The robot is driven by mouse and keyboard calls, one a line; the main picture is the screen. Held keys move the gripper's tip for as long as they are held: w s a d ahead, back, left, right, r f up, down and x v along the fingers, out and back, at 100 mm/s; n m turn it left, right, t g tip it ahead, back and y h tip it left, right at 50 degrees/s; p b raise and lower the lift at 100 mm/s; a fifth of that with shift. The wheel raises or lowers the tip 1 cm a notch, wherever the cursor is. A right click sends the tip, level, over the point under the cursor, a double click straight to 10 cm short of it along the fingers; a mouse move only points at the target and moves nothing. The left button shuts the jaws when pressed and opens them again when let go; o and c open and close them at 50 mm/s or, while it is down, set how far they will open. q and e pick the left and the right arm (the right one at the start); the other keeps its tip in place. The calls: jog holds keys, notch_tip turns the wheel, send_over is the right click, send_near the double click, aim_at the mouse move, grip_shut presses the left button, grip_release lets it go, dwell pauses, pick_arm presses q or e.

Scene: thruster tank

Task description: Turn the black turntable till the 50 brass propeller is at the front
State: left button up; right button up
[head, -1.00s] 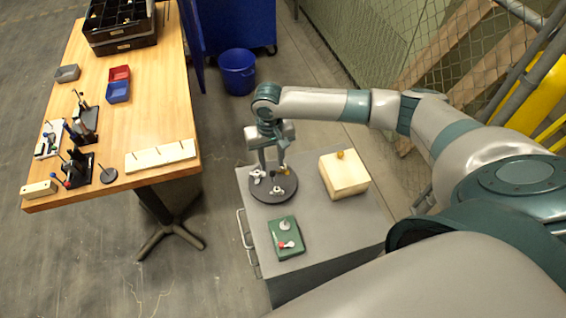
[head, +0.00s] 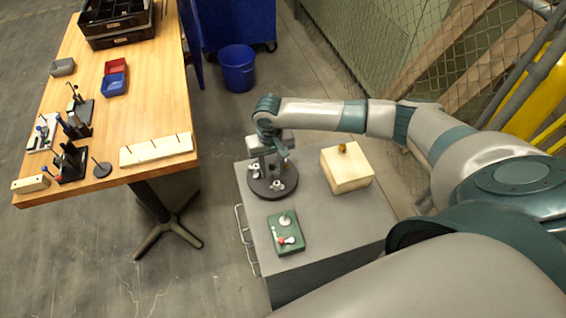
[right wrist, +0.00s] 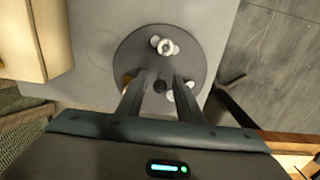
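The black turntable (head: 265,193) lies on top of the grey cabinet; it also shows in the right wrist view (right wrist: 150,66). A white propeller (right wrist: 163,45) stands on it, at the front in the head view (head: 278,184). A second white propeller (head: 254,169) is at its left. In the right wrist view a brass-coloured piece (right wrist: 127,79) shows beside one finger, partly hidden. No 50 marking can be read. My right gripper (right wrist: 160,80) is open over the turntable, its fingers either side of a black central knob (right wrist: 160,87). Contact cannot be told. My left gripper is out of view.
A cream block (head: 345,170) with a brass knob stands right of the turntable. A green plate (head: 286,236) with small parts lies in front. The wooden workbench (head: 120,175) stands at the left, across a floor gap. A wire fence rises behind my right arm.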

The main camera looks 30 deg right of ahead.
grip_shut()
jog(key=shift+n+p, duration=0.5)
jog(key=shift+n, duration=0.3)
jog(key=shift+n+p, duration=0.45)
jog(key=shift+n, duration=0.55)
